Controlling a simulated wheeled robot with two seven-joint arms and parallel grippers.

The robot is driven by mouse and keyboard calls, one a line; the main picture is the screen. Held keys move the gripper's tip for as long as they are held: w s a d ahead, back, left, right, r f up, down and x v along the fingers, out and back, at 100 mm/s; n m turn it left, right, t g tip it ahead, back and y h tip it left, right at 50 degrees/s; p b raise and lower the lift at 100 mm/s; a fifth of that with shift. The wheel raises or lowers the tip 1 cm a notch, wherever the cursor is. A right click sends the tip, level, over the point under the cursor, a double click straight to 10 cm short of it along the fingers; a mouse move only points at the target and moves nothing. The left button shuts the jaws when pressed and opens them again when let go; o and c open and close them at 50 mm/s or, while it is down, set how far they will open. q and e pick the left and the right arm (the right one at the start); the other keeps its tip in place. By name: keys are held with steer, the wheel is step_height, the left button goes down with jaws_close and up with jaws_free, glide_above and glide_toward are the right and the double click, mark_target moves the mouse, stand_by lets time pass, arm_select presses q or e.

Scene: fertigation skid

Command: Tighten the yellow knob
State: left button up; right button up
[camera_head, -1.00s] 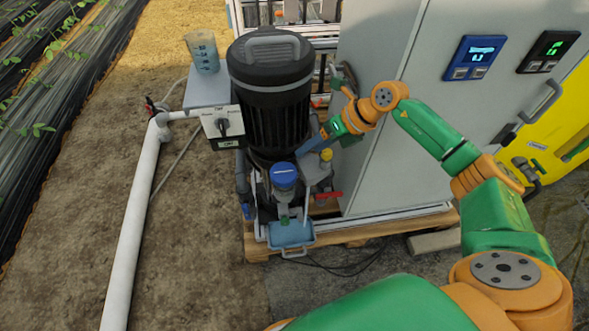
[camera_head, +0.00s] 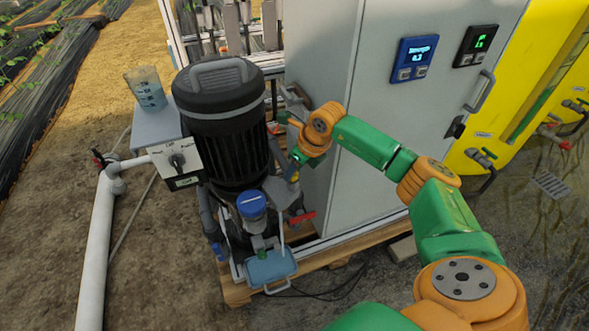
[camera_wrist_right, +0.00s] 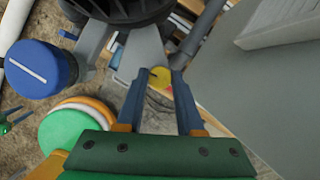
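The yellow knob (camera_wrist_right: 160,77) shows in the right wrist view, between the tips of my right gripper (camera_wrist_right: 160,82). The two blue fingers stand apart, one on each side of it. I cannot tell whether they touch it. In the head view my right gripper (camera_head: 293,172) points down beside the black pump motor (camera_head: 225,130), and the fingers mostly hide the knob. My left gripper is not in view.
A blue-capped part (camera_head: 251,205) stands left of my right gripper, and it is large in the wrist view (camera_wrist_right: 38,68). A red lever (camera_head: 302,218) sits just below the gripper. The grey cabinet (camera_head: 345,65) rises close on the right. A light-blue tray (camera_head: 270,267) is in front.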

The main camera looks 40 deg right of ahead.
jaws_close()
